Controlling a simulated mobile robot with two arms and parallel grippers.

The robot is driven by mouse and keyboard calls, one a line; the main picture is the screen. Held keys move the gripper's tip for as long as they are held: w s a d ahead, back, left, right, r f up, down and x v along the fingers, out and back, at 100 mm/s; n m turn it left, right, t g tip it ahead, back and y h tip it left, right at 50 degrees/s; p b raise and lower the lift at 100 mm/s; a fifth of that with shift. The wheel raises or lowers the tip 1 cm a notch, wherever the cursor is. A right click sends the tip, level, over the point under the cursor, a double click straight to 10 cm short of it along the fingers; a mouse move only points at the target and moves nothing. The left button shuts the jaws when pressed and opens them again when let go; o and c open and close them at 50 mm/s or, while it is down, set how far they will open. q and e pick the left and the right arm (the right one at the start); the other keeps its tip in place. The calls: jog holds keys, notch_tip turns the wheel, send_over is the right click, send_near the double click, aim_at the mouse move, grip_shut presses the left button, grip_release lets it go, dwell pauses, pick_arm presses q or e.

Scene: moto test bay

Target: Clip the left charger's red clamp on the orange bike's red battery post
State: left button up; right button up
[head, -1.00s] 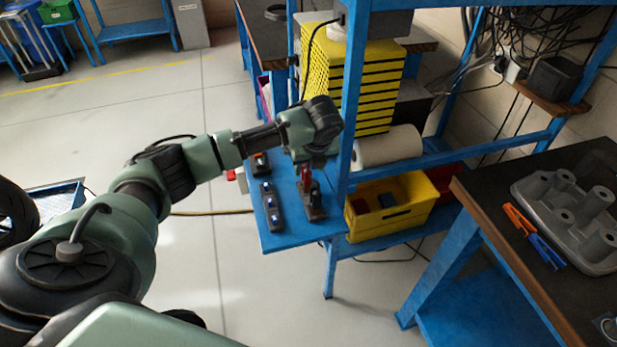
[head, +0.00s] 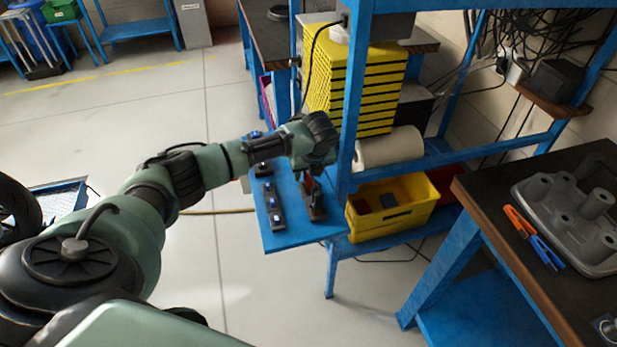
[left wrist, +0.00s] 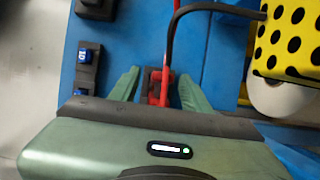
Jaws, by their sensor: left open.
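The red clamp (head: 309,182) stands on a dark holder on the blue shelf, partly hidden by my left gripper (head: 311,176). In the left wrist view the red clamp (left wrist: 155,86) sits between the two green fingers of my left gripper (left wrist: 158,90). The fingers are apart, with a gap visible on either side of the clamp. A red cable and a black cable rise near it. I cannot tell which charger this clamp belongs to. The orange bike and its red battery post are not recognisable in these views. My right gripper is not in view.
The blue shelf (head: 285,236) also holds a strip with blue parts (head: 272,205). A dark tyre (head: 18,215) shows at the left edge. Open floor lies left of the shelf.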

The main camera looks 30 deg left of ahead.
pick_arm(q)
jog(key=shift+x, duration=1.05)
grip_shut()
jog(key=shift+r, duration=0.15)
notch_tip(320, 180, up, 20)
jog(key=b, duration=0.1)
